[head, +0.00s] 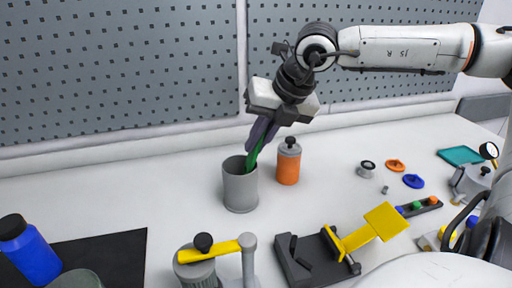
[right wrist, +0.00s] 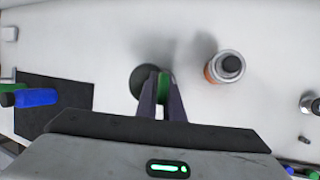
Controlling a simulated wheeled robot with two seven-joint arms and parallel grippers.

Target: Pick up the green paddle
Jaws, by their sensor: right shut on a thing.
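The green paddle (head: 255,151) stands tilted with its lower part inside a grey cup (head: 240,190); that lower end is hidden by the cup wall. My right gripper (head: 258,136) comes down from above the cup and is shut on the paddle's upper part. In the right wrist view a strip of the green paddle (right wrist: 164,88) shows between the dark fingers, with the cup (right wrist: 138,80) partly hidden below them. My left gripper is in neither view.
An orange bottle with a grey top (head: 288,166) stands close right of the cup. In front are a yellow-levered device (head: 212,252) and a black fixture with a yellow plate (head: 384,221). A blue bottle (head: 34,258) is by a black mat (head: 110,255) at left. A perforated panel (head: 120,70) stands behind.

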